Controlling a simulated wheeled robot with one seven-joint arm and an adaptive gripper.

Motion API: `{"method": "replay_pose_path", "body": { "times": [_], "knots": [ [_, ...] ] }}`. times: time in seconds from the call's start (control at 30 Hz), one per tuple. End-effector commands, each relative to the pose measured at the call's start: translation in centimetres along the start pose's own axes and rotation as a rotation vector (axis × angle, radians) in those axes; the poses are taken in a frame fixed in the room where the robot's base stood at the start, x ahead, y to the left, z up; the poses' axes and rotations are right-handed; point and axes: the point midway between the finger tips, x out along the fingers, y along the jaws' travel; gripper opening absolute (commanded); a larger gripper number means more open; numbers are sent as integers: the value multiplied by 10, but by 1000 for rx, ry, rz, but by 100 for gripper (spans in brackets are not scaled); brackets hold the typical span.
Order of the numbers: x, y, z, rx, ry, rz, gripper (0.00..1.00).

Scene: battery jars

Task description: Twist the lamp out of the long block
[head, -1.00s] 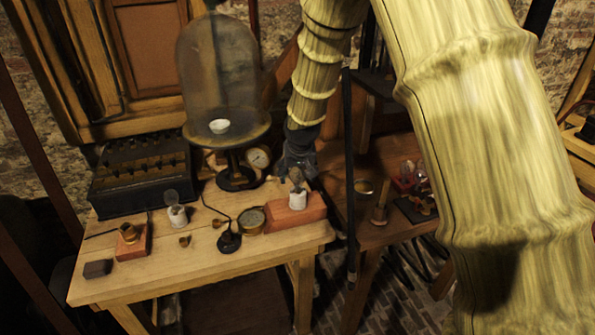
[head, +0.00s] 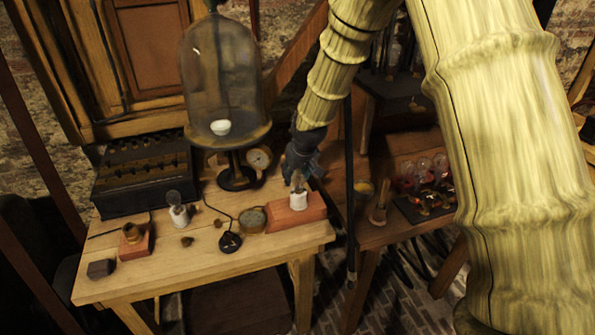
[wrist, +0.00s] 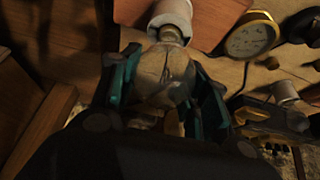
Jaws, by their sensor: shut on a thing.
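The long block (head: 303,216) is a reddish-brown wooden block near the right end of the light table, with a white socket (head: 298,200) on top. The lamp (wrist: 164,72), a clear rounded bulb, stands over that socket. My gripper (wrist: 164,68) is shut on its glass, one teal finger on each side. In the wrist view the lamp's metal neck (wrist: 170,35) shows between the bulb and the white socket. I cannot tell how far it is threaded in.
A second lamp (head: 174,198) stands in a white socket to the left. A round gauge (head: 253,219) and a black knob (head: 230,242) sit beside the block. A glass bell jar (head: 222,85) stands behind. A darker bench with bulbs (head: 425,170) is at right.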

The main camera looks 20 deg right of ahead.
Motion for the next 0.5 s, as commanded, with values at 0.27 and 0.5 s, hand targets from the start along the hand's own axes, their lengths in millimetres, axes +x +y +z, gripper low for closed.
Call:
{"method": "replay_pose_path", "body": {
  "times": [0.27, 0.5],
  "knots": [
    [-2, -1, -1, -101, 0, -47, 17],
    [-1, -2, 0, -183, 0, -84, 17]
  ]
}}
